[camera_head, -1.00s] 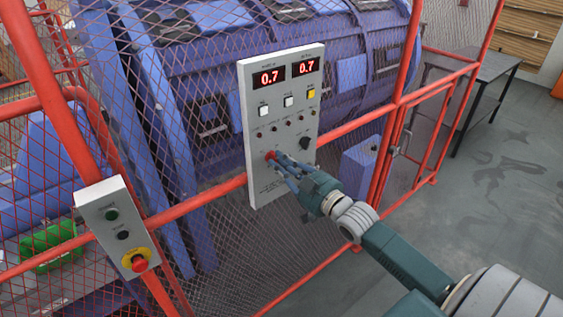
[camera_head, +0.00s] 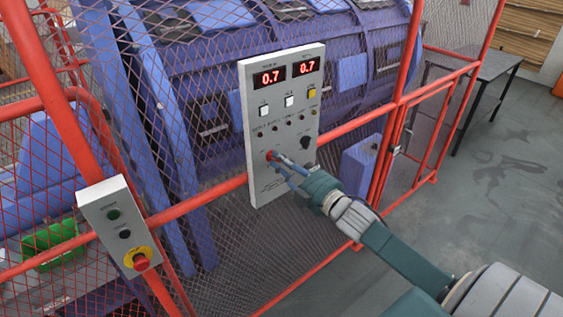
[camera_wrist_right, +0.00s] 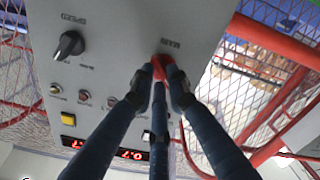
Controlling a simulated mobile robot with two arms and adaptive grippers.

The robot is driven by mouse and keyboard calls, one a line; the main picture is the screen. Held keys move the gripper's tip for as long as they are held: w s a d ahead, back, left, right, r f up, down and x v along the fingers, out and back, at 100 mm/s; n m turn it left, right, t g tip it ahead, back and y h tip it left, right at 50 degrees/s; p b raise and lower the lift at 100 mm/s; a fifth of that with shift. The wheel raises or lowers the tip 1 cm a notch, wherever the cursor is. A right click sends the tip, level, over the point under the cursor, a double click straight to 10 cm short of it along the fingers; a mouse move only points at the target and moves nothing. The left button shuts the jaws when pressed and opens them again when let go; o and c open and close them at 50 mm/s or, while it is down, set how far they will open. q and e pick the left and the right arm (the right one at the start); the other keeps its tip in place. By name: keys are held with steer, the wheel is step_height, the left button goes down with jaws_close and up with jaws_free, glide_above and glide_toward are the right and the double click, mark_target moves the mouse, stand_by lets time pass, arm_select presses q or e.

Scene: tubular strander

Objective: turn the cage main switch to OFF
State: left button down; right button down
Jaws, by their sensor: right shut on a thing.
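The grey control panel (camera_head: 262,213) hangs on the red fence frame. A red switch (camera_head: 270,155) sits low on its left side; it also shows in the right wrist view (camera_wrist_right: 161,62). My right gripper (camera_head: 275,160) comes from the lower right and is shut on this red switch, with its fingertips (camera_wrist_right: 164,74) on both sides of it. The fingers hide most of the switch, so its exact setting cannot be read. My left gripper is not in view.
A black knob (camera_head: 305,143) sits up and right of the red switch. Two red displays (camera_head: 269,78) read 0.7. A smaller box (camera_head: 114,213) with a red stop button (camera_head: 140,262) is at left. Mesh fencing and a blue drum (camera_head: 210,60) stand behind.

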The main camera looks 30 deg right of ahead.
stand_by(0.4)
steer(key=c, duration=1.7)
jaws_free()
steer(key=s, duration=0.8)
steer(key=s+d, duration=0.1)
steer(key=s, duration=0.3)
